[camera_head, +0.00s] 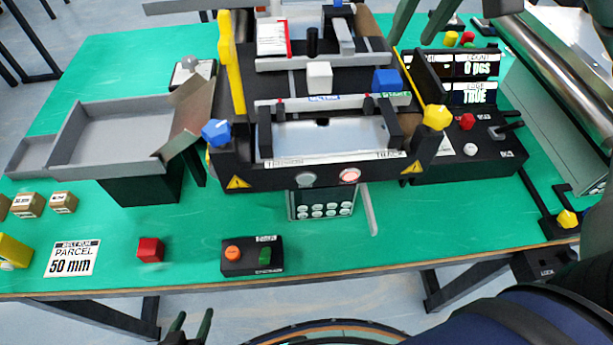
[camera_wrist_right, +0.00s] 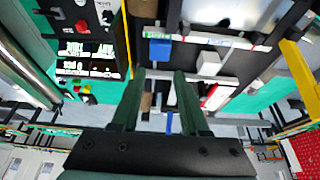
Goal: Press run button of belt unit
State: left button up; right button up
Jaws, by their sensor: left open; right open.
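The belt unit (camera_head: 330,172) is a black machine in the middle of the green table, with yellow warning triangles and two round lights on its front. In front of it stands a small black control box (camera_head: 251,269) with an orange round button (camera_head: 233,253) and a green button (camera_head: 265,256); its labels are too small to read. My left gripper (camera_head: 188,328) is at the bottom edge, below the control box, open and empty. My right gripper (camera_head: 421,22) is at the top, behind the machine's right side; it shows open and empty in the right wrist view (camera_wrist_right: 160,80).
A red cube (camera_head: 150,250) and a sign reading "PARCEL 50 mm" (camera_head: 73,259) lie left of the control box. A grey tray (camera_head: 115,135) stands farther left. A black box with red and white buttons (camera_head: 480,160) is at right.

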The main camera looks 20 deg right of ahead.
grip_shut()
dwell(1.2)
